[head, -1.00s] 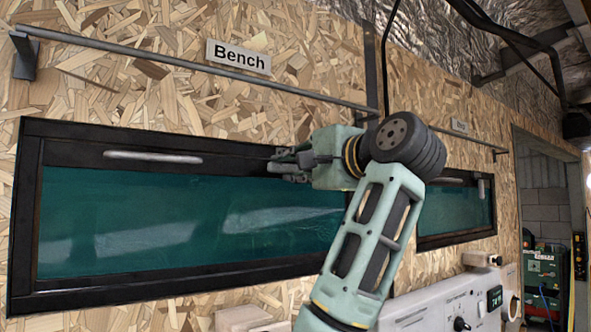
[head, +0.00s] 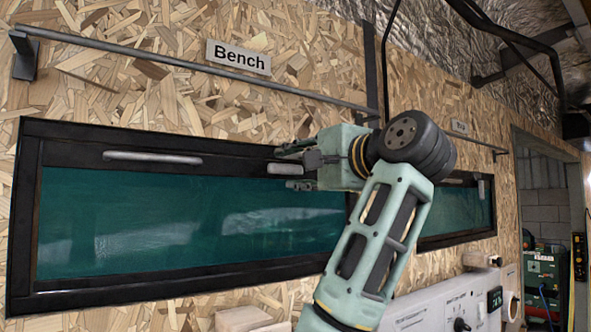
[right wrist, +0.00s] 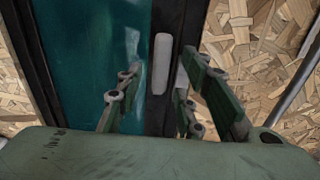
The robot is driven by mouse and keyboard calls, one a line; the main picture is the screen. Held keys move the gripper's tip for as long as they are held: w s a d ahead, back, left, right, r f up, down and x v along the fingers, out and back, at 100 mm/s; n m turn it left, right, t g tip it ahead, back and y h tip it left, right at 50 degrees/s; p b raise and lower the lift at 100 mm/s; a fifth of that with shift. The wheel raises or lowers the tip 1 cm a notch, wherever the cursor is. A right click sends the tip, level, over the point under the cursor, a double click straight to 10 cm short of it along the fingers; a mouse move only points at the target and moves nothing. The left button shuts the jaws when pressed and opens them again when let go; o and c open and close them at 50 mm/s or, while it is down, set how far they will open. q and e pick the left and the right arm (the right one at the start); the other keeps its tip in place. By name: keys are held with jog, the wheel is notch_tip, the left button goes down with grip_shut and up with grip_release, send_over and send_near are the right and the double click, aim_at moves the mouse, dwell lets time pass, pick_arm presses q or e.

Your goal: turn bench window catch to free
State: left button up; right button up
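The bench window (head: 180,215) has a black frame and teal glass, under a sign reading Bench (head: 239,56). A pale grey catch (head: 290,169) lies along its upper frame near the right end. In the right wrist view the catch (right wrist: 161,64) is a pale upright bar on the dark frame. My right gripper (head: 287,168) is open, with one finger above the catch and one below in the head view. In the right wrist view the fingers (right wrist: 160,80) are on either side of the catch's line; contact cannot be told. My left gripper is not in view.
A long grey handle (head: 152,157) is on the same frame further left. A metal rail (head: 200,74) runs above the window. A second window (head: 455,210) with an upright grey catch (head: 481,189) is at right. White equipment (head: 440,310) stands below.

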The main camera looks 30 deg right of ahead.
jog(key=s, duration=0.6)
jog(key=shift+s+d, duration=0.2)
jog(key=shift+d, duration=0.25)
jog(key=shift+w, duration=0.1)
